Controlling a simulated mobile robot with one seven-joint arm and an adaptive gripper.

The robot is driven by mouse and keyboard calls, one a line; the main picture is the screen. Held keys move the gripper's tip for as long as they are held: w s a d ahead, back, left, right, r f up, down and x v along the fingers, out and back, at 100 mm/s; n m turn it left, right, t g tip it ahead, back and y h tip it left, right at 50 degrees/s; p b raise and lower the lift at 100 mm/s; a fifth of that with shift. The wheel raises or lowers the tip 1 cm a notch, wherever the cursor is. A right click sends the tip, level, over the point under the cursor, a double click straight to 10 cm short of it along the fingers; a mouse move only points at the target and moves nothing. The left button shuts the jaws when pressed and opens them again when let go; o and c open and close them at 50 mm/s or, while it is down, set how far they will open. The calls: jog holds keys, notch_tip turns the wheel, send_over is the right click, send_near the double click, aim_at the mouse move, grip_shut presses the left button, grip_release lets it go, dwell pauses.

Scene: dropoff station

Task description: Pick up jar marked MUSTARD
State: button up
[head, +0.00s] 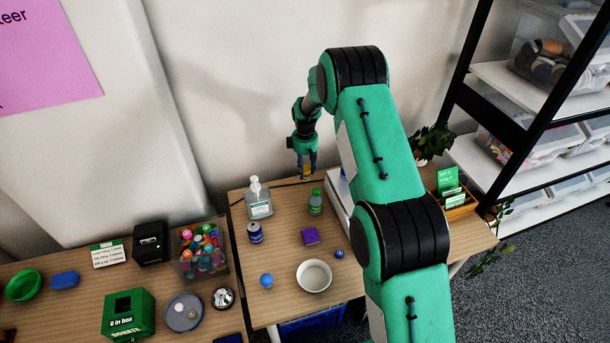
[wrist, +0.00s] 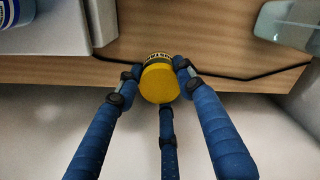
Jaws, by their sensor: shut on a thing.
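The mustard jar (wrist: 159,82) has a yellow lid and a dark label with part of its lettering showing. In the wrist view it sits between the blue fingers of my gripper (wrist: 157,84), which are shut on it. In the head view my gripper (head: 306,172) is at the back of the table near the wall, with the yellow of the jar (head: 305,171) showing small between the fingers. The jar appears held above the table's back edge. Most of its label is hidden.
A sanitizer bottle (head: 259,204), green bottle (head: 315,203), dark blue can (head: 255,233), purple box (head: 310,236) and white bowl (head: 314,275) stand on the table (head: 285,257). A black cable (wrist: 235,78) runs along its back edge. A shelf rack (head: 520,130) stands at right.

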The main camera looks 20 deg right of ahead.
aim_at(305, 168)
jog(key=shift+r, duration=2.3)
